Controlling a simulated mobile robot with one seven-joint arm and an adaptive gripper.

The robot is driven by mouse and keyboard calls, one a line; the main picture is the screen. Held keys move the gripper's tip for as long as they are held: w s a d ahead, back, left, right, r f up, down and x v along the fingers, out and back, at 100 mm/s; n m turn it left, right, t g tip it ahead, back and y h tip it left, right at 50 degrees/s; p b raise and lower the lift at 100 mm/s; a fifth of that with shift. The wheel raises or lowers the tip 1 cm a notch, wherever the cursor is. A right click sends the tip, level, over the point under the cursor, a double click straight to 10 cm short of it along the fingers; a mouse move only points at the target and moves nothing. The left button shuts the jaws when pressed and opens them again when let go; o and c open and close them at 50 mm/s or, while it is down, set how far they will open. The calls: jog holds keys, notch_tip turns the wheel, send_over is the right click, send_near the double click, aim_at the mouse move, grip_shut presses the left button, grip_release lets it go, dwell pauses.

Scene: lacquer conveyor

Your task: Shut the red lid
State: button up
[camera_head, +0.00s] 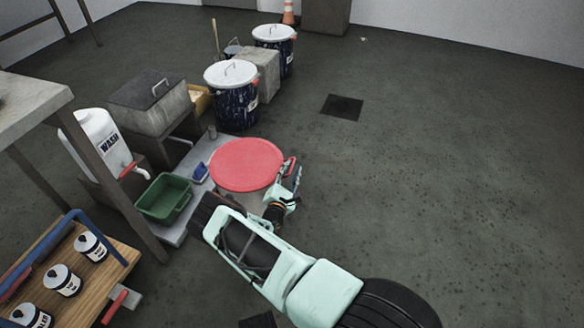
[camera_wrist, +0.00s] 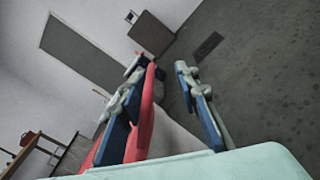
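The red lid (camera_head: 246,164) lies over the top of a pale drum (camera_head: 250,198), just left of my gripper (camera_head: 292,176). It looks flat or nearly flat; I cannot tell whether its rim is fully seated. In the wrist view my gripper (camera_wrist: 163,72) has its two fingers apart. The red lid's edge (camera_wrist: 144,125) runs along the left finger, partly hidden behind it. Whether they touch is unclear. The drum's pale side (camera_wrist: 172,138) shows between the fingers. Nothing is clamped between them.
A green tub (camera_head: 164,198) and a white wash container (camera_head: 104,142) stand left of the drum. A dark drum with a white lid (camera_head: 231,95) stands behind. A wooden rack with cans (camera_head: 92,247) is at lower left. The floor on the right is clear.

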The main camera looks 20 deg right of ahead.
jog(key=shift+s+f, duration=0.2)
jog(key=shift+s, duration=0.05)
jog(key=v, duration=1.1)
jog(key=shift+s+a, duration=0.25)
jog(key=shift+a, duration=0.05)
jog(key=shift+r, duration=0.2)
